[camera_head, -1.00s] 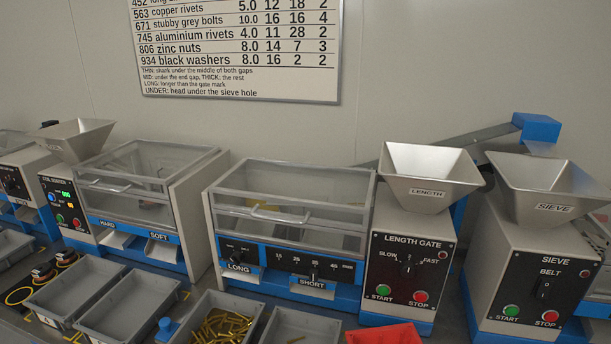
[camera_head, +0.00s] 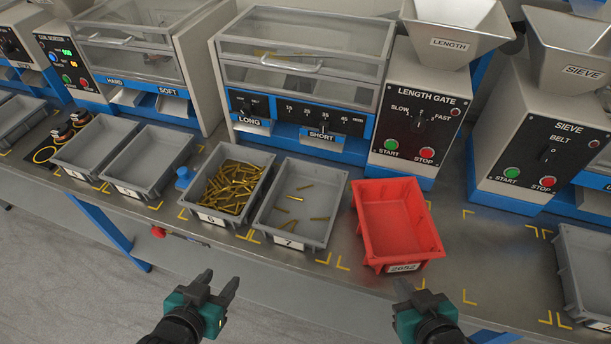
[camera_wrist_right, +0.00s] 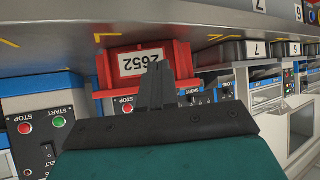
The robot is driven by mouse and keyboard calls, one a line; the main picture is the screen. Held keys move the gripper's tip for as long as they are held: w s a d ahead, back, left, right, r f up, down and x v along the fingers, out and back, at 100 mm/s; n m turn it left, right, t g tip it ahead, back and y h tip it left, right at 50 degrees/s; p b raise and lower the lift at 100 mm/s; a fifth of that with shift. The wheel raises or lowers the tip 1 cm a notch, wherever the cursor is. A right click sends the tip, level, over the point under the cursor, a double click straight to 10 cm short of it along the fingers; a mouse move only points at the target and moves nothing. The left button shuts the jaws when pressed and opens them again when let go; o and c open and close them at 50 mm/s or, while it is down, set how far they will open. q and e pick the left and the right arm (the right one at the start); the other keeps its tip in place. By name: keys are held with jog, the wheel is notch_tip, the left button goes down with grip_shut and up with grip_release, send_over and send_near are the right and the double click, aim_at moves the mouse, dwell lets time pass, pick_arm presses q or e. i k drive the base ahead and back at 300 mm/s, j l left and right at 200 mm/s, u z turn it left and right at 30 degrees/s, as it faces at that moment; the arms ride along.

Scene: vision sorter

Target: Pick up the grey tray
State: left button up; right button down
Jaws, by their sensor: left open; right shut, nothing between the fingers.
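Several grey trays stand in a row on the bench in the head view. Tray 6 (camera_head: 205,217) holds many brass pieces. Tray 7 (camera_head: 262,226) holds a few. Two empty grey trays (camera_head: 72,172) (camera_head: 127,190) stand to their left, and another (camera_head: 566,262) is at the far right, partly cut off. My left gripper (camera_head: 212,284) is open and empty in front of the bench, below trays 6 and 7 in the picture. My right gripper (camera_head: 405,290) is shut and empty, below the red tray. In the right wrist view its fingers (camera_wrist_right: 157,84) are together.
A red tray (camera_head: 396,218) labelled 2652 sits slightly turned beside tray 7; it also shows in the right wrist view (camera_wrist_right: 176,62). The length gate (camera_head: 418,110) and sieve (camera_head: 545,150) stand behind. Bare bench lies between the red tray and the far-right tray.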

aim_at(300, 208)
jog(key=k+j+u, duration=0.15)
jog(key=u, duration=0.2)
jog(key=k+j+u, duration=0.15)
jog(key=u, duration=0.2)
